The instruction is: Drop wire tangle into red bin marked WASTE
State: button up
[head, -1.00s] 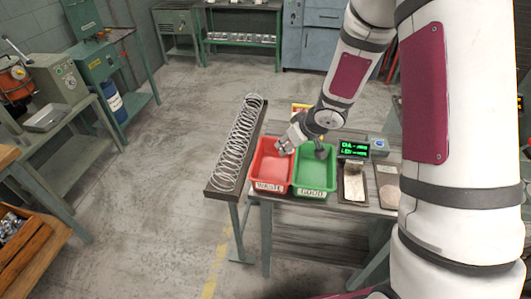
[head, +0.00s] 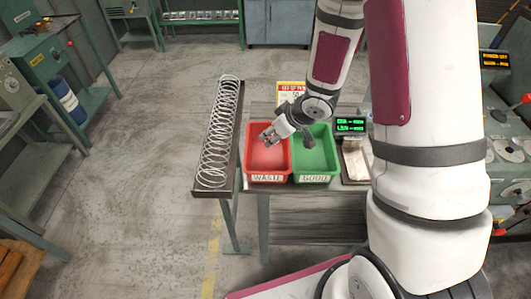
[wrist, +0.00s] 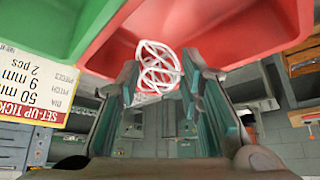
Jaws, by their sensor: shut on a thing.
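The red bin (head: 268,164) with a WASTE label stands on the table in the head view, just left of the green GOOD bin (head: 315,158). My gripper (head: 267,138) is over the red bin, near its back half. In the wrist view my gripper (wrist: 160,80) is shut on the wire tangle (wrist: 157,66), a small bundle of pale looped wire between the fingertips. The red bin (wrist: 235,28) fills the upper part of that view behind the tangle. The tangle is too small to make out in the head view.
A long wire coil (head: 217,135) lies in a dark trough left of the red bin. A yellow-edged ticket (head: 291,90) stands behind the bins.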

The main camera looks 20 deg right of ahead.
jog(key=shift+s+f, duration=0.1)
jog(key=shift+f, duration=0.15)
jog(key=o, duration=1.2)
jog(key=v, duration=1.2)
